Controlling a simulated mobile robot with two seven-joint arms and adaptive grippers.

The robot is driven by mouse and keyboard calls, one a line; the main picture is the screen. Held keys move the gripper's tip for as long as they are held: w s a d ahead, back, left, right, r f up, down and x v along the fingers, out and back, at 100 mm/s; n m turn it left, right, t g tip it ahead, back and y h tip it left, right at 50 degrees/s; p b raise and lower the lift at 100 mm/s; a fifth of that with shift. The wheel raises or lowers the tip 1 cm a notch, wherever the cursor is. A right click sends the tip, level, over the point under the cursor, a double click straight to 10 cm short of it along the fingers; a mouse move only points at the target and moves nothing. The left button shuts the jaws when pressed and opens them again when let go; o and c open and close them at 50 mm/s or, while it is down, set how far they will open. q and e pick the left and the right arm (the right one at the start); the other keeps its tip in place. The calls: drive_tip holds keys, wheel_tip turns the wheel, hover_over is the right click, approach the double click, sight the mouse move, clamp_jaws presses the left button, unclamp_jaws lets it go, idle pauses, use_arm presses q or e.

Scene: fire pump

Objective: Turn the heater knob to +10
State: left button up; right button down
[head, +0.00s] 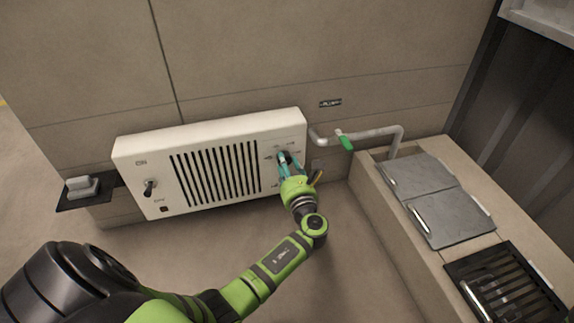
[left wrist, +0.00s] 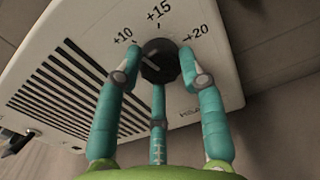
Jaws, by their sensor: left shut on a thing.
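The white heater (head: 215,160) is mounted low on the wall, with a dark slotted grille in its middle. Its round dark knob (left wrist: 160,61) is at the heater's right end, with +10, +15 and +20 printed around it. My left gripper (head: 287,160) is at the knob. In the left wrist view its teal fingers (left wrist: 159,75) surround the knob and are shut on it. A faint mark shows on the knob's face, but I cannot tell exactly which number it points to. In the head view the fingers largely hide the knob. My right gripper is not in view.
A black toggle switch (head: 149,187) is at the heater's left end. A grey pipe with a green lever (head: 344,140) runs to the right of the heater. A counter with grey lids (head: 447,217) stands at the right. A small shelf (head: 73,203) is at the left.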

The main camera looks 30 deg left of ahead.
use_arm(q)
drive_tip(key=shift+w+r+n+p, duration=0.15)
drive_tip(key=shift+n+p, duration=0.2)
drive_tip(key=shift+n, duration=1.45)
drive_tip(key=o, duration=1.1)
drive_tip(key=shift+o, duration=0.2)
wheel_tip(320, 180, up, 9)
drive_tip(key=shift+d+r, duration=0.1)
drive_tip(key=shift+r, duration=0.45)
